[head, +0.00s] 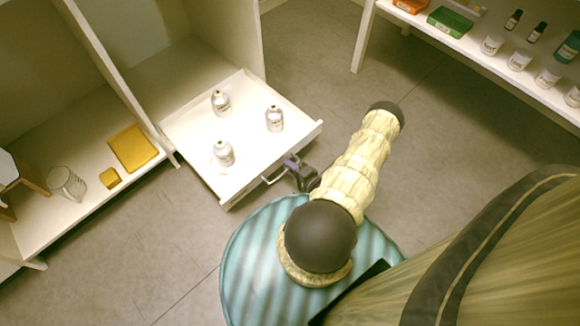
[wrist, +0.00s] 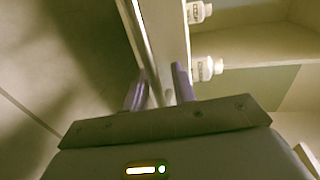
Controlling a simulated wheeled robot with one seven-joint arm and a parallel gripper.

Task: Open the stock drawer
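The stock drawer (head: 290,140) is a white tray pulled well out of the white cabinet. Three small white bottles stand upright in it: one at the back (head: 220,102), one at the right (head: 275,119) and one nearer the front (head: 223,153). A thin bar handle (head: 270,181) sits on its front face. My gripper (head: 293,166) is at the right part of this handle. In the wrist view its two purple fingers (wrist: 160,88) stand a little apart with a pale bar between them, beside the drawer front (wrist: 174,35). The exact contact is partly hidden.
At left, an open shelf (head: 85,205) holds a yellow board (head: 132,148), a small yellow block (head: 110,178) and a glass jar (head: 67,183). At upper right, a white shelf (head: 470,48) carries boxes, jars and bottles. The grey floor (head: 310,55) between them is clear.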

